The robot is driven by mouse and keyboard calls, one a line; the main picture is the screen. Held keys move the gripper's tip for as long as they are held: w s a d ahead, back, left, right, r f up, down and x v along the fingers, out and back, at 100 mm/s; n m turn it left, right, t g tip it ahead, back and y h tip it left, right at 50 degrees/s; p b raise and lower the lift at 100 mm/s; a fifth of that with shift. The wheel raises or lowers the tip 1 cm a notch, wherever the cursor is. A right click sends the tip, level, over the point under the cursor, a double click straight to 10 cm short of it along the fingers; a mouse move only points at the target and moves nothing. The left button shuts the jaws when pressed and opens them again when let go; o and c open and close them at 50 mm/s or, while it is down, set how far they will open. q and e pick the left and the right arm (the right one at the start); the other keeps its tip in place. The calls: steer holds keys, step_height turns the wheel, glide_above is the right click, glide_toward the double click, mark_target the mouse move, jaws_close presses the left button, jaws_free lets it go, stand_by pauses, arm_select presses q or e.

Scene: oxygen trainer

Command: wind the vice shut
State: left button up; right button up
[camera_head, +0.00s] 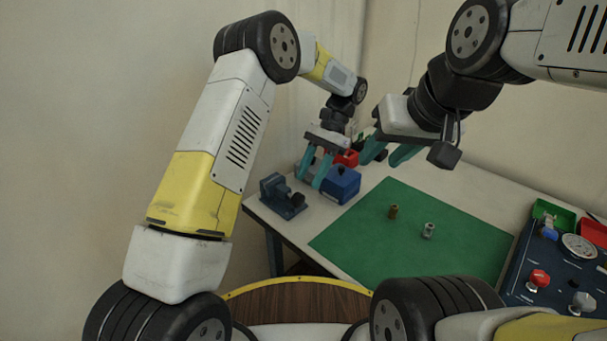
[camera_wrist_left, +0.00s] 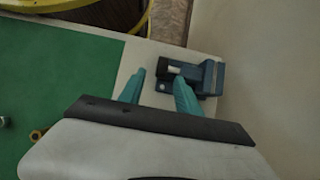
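The vice (camera_head: 283,196) is a small dark blue bench vice at the left corner of the white table. It also shows in the left wrist view (camera_wrist_left: 208,78), near the table edge. A pale piece lies by its jaws in that view. My left gripper (camera_head: 311,180) is open, with teal fingers pointing down, to the right of the vice and above the table. In the left wrist view its fingertips (camera_wrist_left: 158,75) are apart with nothing between them. I cannot tell whether a fingertip touches the vice. My right gripper (camera_head: 386,157) is open and empty, higher up at the right.
A blue box (camera_head: 342,184) stands close right of the vice, with a red object (camera_head: 346,158) behind it. A green mat (camera_head: 400,245) holds a brass fitting (camera_head: 393,211) and a silver fitting (camera_head: 428,230). A gauge panel (camera_head: 555,270) and a green tray (camera_head: 553,214) are at the right.

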mark_target(298, 195)
arm_select(q)
steer(key=shift+v, duration=0.85)
steer(key=s+a+t+h, duration=0.1)
steer(key=h, duration=0.1)
steer(key=s+a+r+t+h, duration=0.1)
steer(key=a+t, duration=0.1)
steer(key=shift+s+a+r+t+h, duration=0.1)
steer(key=shift+s+r+t+h, duration=0.1)
steer(key=shift+s+t+h, duration=0.15)
steer(key=shift+s+a+r+t+h, duration=0.15)
steer(key=shift+s+a+t+h, duration=0.35)
steer(key=shift+s+t+h, duration=0.1)
steer(key=shift+f, duration=3.95)
jaws_close()
